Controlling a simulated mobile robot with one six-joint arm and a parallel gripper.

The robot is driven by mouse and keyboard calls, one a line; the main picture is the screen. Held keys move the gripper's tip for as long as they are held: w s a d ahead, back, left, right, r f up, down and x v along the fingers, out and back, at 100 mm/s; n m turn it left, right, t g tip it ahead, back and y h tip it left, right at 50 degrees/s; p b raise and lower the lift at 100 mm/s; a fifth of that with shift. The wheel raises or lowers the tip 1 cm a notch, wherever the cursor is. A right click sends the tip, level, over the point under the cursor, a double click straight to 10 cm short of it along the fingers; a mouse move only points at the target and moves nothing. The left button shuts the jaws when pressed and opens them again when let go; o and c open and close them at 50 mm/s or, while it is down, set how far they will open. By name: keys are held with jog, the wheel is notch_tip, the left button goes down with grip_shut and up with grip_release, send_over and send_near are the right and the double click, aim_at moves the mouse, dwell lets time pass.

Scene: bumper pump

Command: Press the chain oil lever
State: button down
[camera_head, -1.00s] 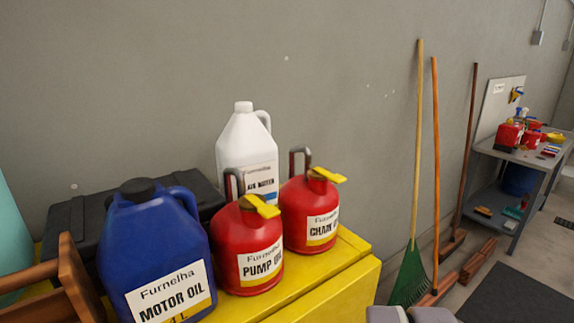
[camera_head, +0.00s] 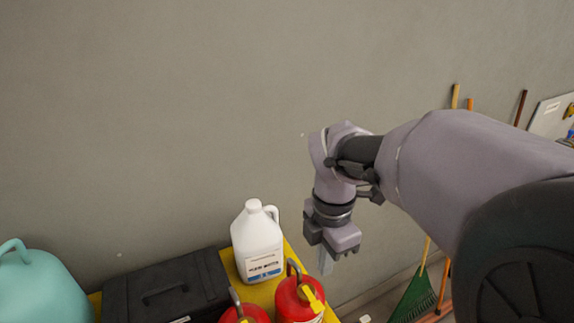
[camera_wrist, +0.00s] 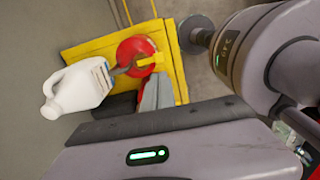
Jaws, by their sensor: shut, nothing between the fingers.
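The chain oil can (camera_head: 294,303) is the right one of two red cans at the bottom of the head view, partly cut off by the frame edge. Its yellow lever (camera_head: 312,299) is on top, on the right side. My gripper (camera_head: 326,264) points down above and to the right of the can, apart from it, shut and empty. In the wrist view a red can (camera_wrist: 130,48), seemingly the chain oil, shows with its yellow lever (camera_wrist: 148,62). My fingers (camera_wrist: 157,92) appear just below the lever in that picture; I cannot tell the height gap.
A white jug (camera_head: 256,240) stands behind the can on the yellow cabinet (camera_head: 231,268). The pump oil can (camera_head: 243,314) is close on the left. A black case (camera_head: 165,290) and a teal container (camera_head: 38,288) are further left. The grey wall is close behind.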

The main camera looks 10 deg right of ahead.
aim_at(318, 307)
jog(key=shift+a+r+n, duration=0.15)
jog(key=shift+r+n, duration=0.05)
jog(key=shift+n, duration=0.1)
jog(key=shift+f, duration=0.1)
notch_tip(318, 307, down, 14)
jog(key=shift+r+b, duration=0.1)
jog(key=shift+b, duration=0.2)
